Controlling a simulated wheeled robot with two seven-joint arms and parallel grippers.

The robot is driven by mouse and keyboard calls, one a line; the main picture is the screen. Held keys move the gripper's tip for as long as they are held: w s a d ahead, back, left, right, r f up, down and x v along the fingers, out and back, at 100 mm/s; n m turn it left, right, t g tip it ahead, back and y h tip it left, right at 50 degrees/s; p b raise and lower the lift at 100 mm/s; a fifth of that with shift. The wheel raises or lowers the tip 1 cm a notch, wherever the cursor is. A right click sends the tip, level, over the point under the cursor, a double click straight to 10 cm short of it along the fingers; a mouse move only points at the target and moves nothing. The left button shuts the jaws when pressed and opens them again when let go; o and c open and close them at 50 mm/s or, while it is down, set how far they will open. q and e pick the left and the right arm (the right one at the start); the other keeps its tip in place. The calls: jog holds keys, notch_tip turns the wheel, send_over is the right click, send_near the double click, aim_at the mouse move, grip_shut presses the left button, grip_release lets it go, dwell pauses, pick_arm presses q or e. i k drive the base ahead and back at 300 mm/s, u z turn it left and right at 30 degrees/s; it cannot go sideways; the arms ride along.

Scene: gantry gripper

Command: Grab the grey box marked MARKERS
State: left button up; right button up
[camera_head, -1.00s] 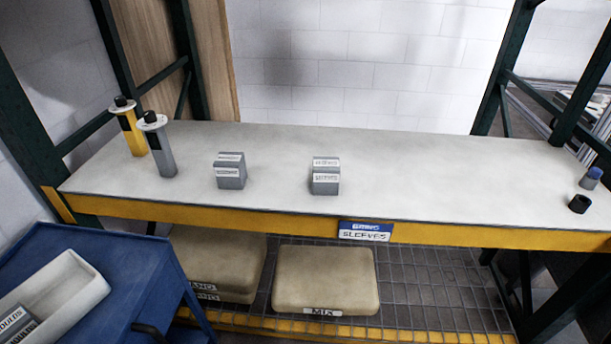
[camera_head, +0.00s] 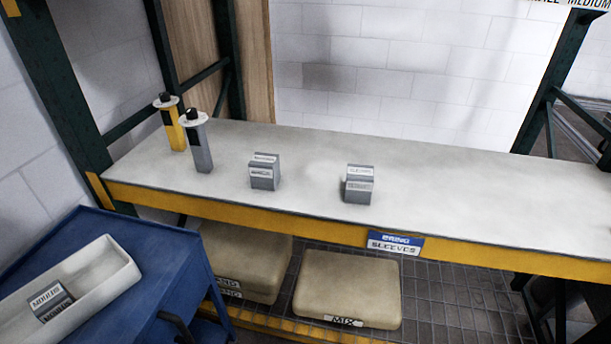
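Two small grey boxes with white labels stand apart on the pale shelf top (camera_head: 450,200). One is the left grey box (camera_head: 265,172), the other the right grey box (camera_head: 359,184). Their labels are too small and blurred to read surely, so I cannot tell which one is marked MARKERS. A third grey box (camera_head: 50,301) lies tilted in a white bin at the lower left; its label seems to read MOULDS or similar. Neither of my grippers is in view.
A yellow post-like container (camera_head: 174,130) and a grey one (camera_head: 197,145) stand at the shelf's left end. The white bin (camera_head: 118,267) sits on a blue cart (camera_head: 165,262). Tan packs, one marked MIX (camera_head: 350,280), lie on the lower rack. Green uprights flank the shelf.

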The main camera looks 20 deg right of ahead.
aim_at(265, 168)
jog(key=z, duration=1.3)
jog(key=i, duration=0.85)
jog(key=u, duration=2)
